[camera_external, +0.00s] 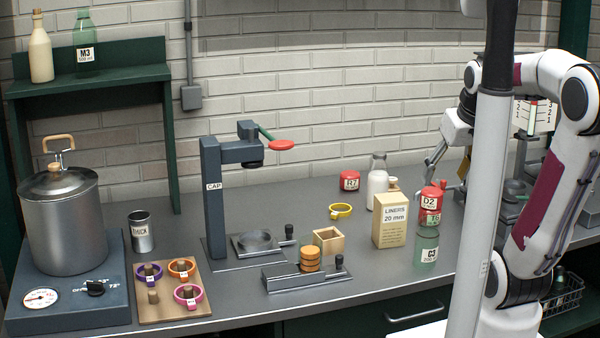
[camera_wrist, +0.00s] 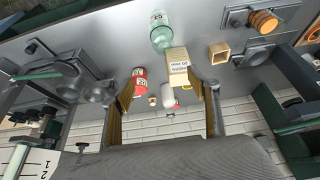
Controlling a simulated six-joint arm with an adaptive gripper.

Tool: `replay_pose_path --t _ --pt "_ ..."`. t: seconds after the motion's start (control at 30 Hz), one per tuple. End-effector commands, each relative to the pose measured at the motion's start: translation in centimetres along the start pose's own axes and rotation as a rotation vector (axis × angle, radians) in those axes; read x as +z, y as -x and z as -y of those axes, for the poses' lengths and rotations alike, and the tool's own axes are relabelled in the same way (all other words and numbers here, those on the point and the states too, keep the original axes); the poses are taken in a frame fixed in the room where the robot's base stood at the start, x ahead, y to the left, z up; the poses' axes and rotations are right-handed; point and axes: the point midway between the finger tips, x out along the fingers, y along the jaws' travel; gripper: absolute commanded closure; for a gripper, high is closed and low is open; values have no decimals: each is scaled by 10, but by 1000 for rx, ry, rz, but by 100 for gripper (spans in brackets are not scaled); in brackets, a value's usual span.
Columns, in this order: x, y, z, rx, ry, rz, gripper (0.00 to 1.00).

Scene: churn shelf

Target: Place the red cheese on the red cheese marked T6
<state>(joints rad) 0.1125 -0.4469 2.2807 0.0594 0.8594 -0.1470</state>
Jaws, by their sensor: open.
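A red cheese (camera_external: 349,181), with a label that seems to read R7, lies on the bench near the back wall. A red piece marked T6 (camera_external: 423,219) stands right of the liners box. A red piece marked D2 (camera_external: 430,191) shows directly above it; I cannot tell whether it rests on it or stands behind. Red labelled surfaces (camera_wrist: 138,88) also show near the left finger in the wrist view. My gripper (camera_external: 447,168) is open, above and slightly right of the D2 piece. In the wrist view my gripper (camera_wrist: 168,92) has its fingers wide apart, with nothing held between them.
A liners box (camera_external: 390,222), white bottle (camera_external: 377,188) and green jar (camera_external: 427,250) stand close to the red pieces. A yellow ring (camera_external: 341,210) lies left of them. The capping press (camera_external: 213,200) and wooden box (camera_external: 328,241) are further left. Bare bench lies around the R7 cheese.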

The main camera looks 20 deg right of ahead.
Motion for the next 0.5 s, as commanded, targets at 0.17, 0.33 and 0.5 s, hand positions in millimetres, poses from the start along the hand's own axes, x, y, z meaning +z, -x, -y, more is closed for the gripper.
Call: replay_pose_path --t 0.17,0.33,0.5 --pt "34 11 12 -2 2 -18 40" --pt "64 17 19 -3 -2 -30 40" --pt "84 18 23 -4 -4 -38 40"
